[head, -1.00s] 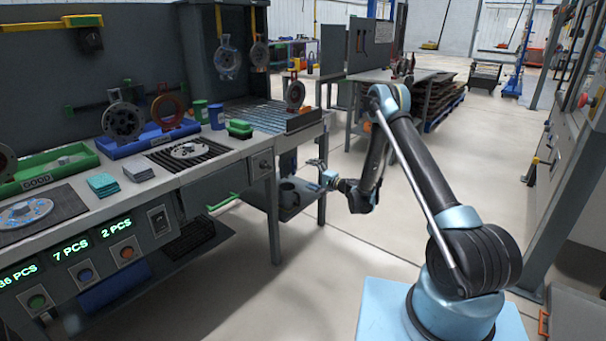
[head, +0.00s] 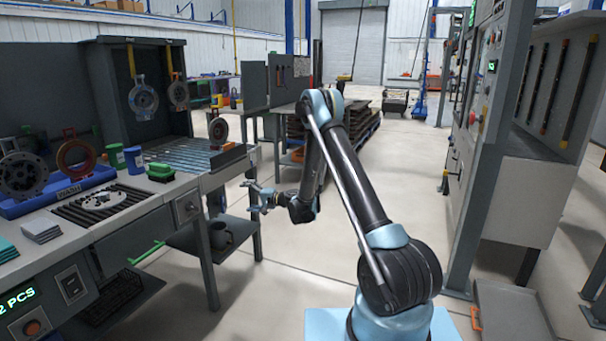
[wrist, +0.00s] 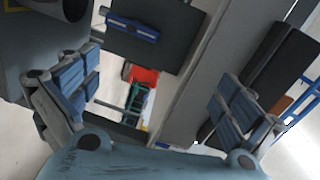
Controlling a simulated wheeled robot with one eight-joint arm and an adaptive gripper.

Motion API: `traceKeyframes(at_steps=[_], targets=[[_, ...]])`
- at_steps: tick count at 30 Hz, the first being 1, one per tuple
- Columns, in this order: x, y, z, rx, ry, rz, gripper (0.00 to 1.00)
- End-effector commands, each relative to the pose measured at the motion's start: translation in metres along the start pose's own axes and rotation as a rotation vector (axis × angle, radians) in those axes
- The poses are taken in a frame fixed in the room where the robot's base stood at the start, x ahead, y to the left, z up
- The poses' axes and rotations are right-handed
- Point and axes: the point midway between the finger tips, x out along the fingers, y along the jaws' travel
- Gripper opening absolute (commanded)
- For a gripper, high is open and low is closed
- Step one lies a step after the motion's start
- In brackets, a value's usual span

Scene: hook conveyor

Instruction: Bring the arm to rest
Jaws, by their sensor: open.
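My gripper (head: 258,196) is at the end of my folded arm, to the right of the workbench (head: 188,206) in the head view. It is beside the bench's right end, below the height of the bench top. In the wrist view, the two blue-padded fingers of my gripper (wrist: 158,112) stand wide apart with nothing between them. My arm bends up and over from its blue base and hangs down toward the gripper. Whether the fingertips are clear of the bench leg is hard to tell in the head view.
The bench carries a blue tray with metal rings (head: 73,158), a green box (head: 160,172) and a dark rack with a flange (head: 102,200). A grey machine post (head: 487,150) stands at the right. The aisle floor (head: 405,170) between them is clear.

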Motion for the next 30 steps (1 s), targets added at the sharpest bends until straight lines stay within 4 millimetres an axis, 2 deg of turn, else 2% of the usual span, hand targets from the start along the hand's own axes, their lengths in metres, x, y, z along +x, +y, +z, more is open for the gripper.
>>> traceKeyframes(at_steps=[3,15,30], targets=[[-0.017,-0.025,-0.005,-0.036,-0.007,0.043,1.00],[-0.084,-0.089,-0.007,-0.147,-0.035,0.198,1.00],[-0.189,-0.142,0.018,-0.258,-0.071,0.411,1.00]])
